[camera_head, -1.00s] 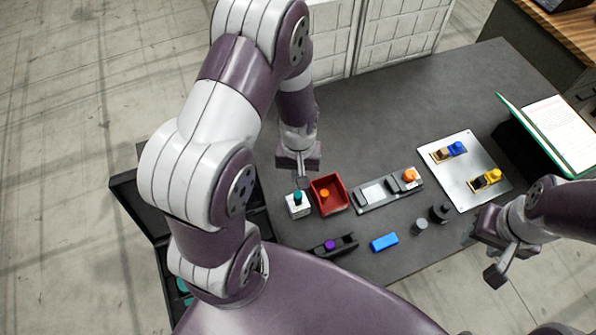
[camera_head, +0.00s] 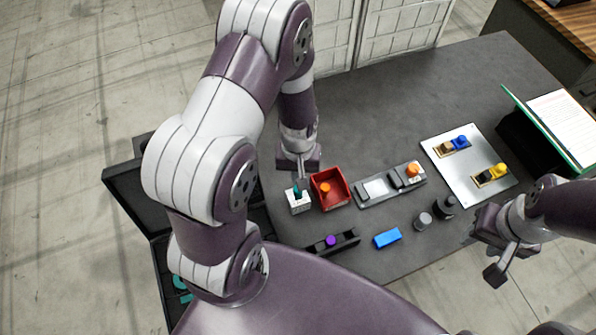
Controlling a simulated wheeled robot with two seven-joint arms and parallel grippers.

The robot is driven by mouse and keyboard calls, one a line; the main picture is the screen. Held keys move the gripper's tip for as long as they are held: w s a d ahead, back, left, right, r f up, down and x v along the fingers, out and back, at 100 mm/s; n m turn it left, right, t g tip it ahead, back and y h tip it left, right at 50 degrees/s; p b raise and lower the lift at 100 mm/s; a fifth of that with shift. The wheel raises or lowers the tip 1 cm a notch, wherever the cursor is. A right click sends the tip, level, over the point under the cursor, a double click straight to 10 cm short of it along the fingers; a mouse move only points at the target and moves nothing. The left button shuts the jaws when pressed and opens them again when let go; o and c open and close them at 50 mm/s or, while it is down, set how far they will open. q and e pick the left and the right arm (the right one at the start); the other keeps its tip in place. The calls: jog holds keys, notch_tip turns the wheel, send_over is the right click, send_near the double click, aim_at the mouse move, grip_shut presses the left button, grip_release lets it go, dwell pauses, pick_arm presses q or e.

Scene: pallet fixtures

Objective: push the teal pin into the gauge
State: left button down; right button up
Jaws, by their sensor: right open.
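The teal pin (camera_head: 296,190) stands in the top of a small white block (camera_head: 298,206), which looks like the gauge, left of the red bin. How deep the pin sits in it is hard to see. My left gripper (camera_head: 299,183) points down right at the pin, and its fingers partly cover it. Whether those fingers are closed on the pin or only touch it is too small to tell. My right gripper (camera_head: 487,252) is open and empty at the table's right front edge, away from the pin.
A red bin (camera_head: 342,201) with an orange piece stands close right of the block. Beyond it are a grey fixture (camera_head: 376,191) and a silver plate (camera_head: 456,182). A black holder with a purple pin (camera_head: 331,241), a blue block (camera_head: 387,238) and dark cylinders (camera_head: 444,206) lie in front. The table's back is clear.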

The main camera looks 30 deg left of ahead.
pick_arm(q)
jog(key=shift+f+b, duration=0.55)
jog(key=shift+f, duration=0.65)
jog(key=shift+f, duration=0.15)
jog(key=shift+f+b, duration=0.6)
jog(key=shift+f, duration=0.05)
notch_tip(320, 180, up, 8)
jog(key=p, duration=0.7)
